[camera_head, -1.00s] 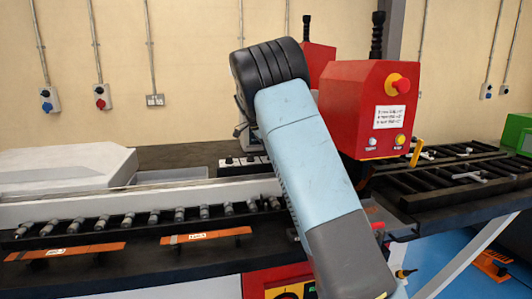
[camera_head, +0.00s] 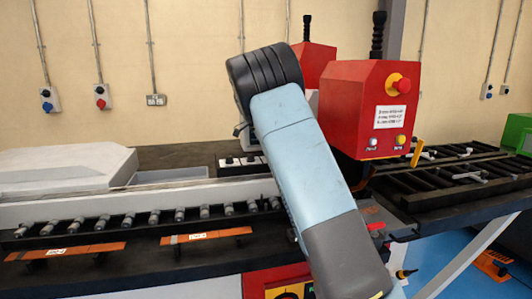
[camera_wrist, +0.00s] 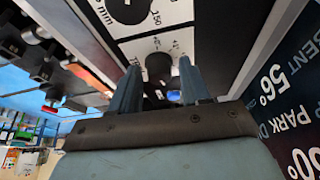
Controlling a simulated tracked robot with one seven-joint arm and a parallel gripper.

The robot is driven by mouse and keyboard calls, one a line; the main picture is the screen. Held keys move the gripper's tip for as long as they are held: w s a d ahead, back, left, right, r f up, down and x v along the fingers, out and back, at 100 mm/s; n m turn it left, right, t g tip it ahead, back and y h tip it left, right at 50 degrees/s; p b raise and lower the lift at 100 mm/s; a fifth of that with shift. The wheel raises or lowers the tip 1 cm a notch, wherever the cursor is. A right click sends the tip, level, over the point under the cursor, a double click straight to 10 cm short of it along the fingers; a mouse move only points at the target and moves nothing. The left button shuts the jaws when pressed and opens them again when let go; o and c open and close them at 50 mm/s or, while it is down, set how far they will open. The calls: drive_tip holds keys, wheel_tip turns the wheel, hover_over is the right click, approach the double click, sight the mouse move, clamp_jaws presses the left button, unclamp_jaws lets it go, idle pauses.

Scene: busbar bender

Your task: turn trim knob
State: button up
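In the wrist view, a small black knob (camera_wrist: 158,68) sits on a white panel face with scale marks around it. A larger black dial (camera_wrist: 130,8) with "150" and "mm" markings is at the top edge. My gripper (camera_wrist: 159,66) is open, its two blue-grey fingers apart on the left and right of the small knob, with visible gaps. Contact does not show. In the head view my arm hides the gripper.
A display panel (camera_wrist: 285,110) reading "BENT 56°" and "PARK" stands close on the right in the wrist view. In the head view, a red machine head (camera_head: 365,110) with an emergency-stop button (camera_head: 401,84) stands right of my arm. A roller track (camera_head: 155,216) runs left.

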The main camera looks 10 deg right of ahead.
drive_tip(key=shift+o, duration=0.7)
drive_tip(key=shift+r, duration=0.1)
drive_tip(key=v, duration=1.3)
drive_tip(key=shift+a+r, duration=0.15)
drive_tip(key=shift+r, duration=0.1)
